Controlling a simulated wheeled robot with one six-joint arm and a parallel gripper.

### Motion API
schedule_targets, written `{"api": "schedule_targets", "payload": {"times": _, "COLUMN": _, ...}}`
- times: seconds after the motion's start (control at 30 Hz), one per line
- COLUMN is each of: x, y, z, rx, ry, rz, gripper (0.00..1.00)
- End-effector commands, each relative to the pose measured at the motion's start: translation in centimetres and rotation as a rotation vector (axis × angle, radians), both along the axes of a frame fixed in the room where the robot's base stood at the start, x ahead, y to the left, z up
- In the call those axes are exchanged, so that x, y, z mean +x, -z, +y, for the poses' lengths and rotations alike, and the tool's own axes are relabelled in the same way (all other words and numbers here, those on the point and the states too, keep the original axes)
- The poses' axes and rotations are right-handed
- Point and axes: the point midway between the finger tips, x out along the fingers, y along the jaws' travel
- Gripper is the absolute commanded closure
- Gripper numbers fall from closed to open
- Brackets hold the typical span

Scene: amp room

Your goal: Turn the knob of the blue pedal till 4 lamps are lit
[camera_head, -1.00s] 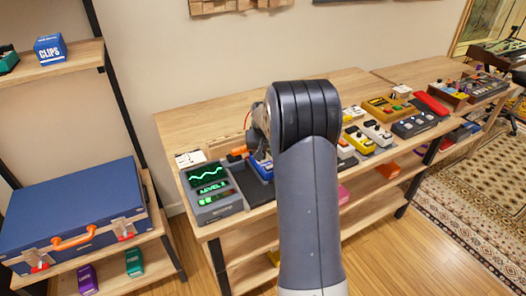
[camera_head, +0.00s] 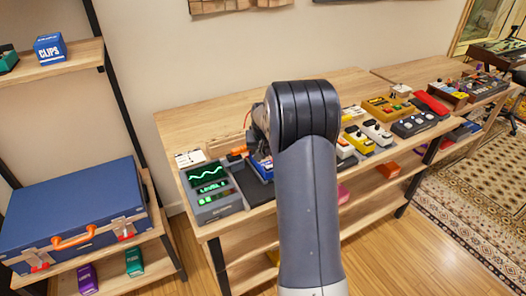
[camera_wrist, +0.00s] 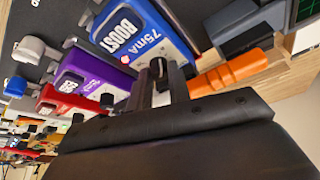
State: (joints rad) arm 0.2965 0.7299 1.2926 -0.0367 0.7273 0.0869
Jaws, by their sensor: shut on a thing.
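The blue pedal (camera_wrist: 135,32), marked "75mA BOOST", lies at the top middle of the wrist view. In the head view a little of it (camera_head: 263,168) shows beside my arm. My gripper (camera_wrist: 160,78) is at the pedal's edge, its fingers shut on a dark knob (camera_wrist: 157,66). The knob is mostly hidden between the fingers, so its angle cannot be read. In the head view my arm hides the gripper. A grey meter unit (camera_head: 213,207) left of the pedal shows a green wave, the word "LEVEL" and small green lights; the lit lamps are too small to count.
Purple (camera_wrist: 92,72) and red (camera_wrist: 68,100) pedals stand beside the blue one in the wrist view. An orange object (camera_wrist: 232,72) lies close to the fingers on the other side. More pedals line the bench (camera_head: 180,125) to the right; its back strip is clear.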

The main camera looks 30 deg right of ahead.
Motion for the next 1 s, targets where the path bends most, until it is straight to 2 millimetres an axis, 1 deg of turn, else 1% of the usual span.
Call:
{"api": "schedule_targets", "payload": {"times": 0.17, "x": 0.02, "y": 0.04, "z": 0.07, "rx": 0.0, "ry": 0.029, "rz": 0.0, "gripper": 1.0}}
{"api": "schedule_targets", "payload": {"times": 0.37, "x": 0.11, "y": 0.09, "z": 0.16, "rx": 0.0, "ry": 0.128, "rz": -0.001, "gripper": 1.0}}
{"api": "schedule_targets", "payload": {"times": 1.0, "x": 0.42, "y": 0.08, "z": 0.33, "rx": -0.002, "ry": 0.7, "rz": -0.001, "gripper": 1.0}}
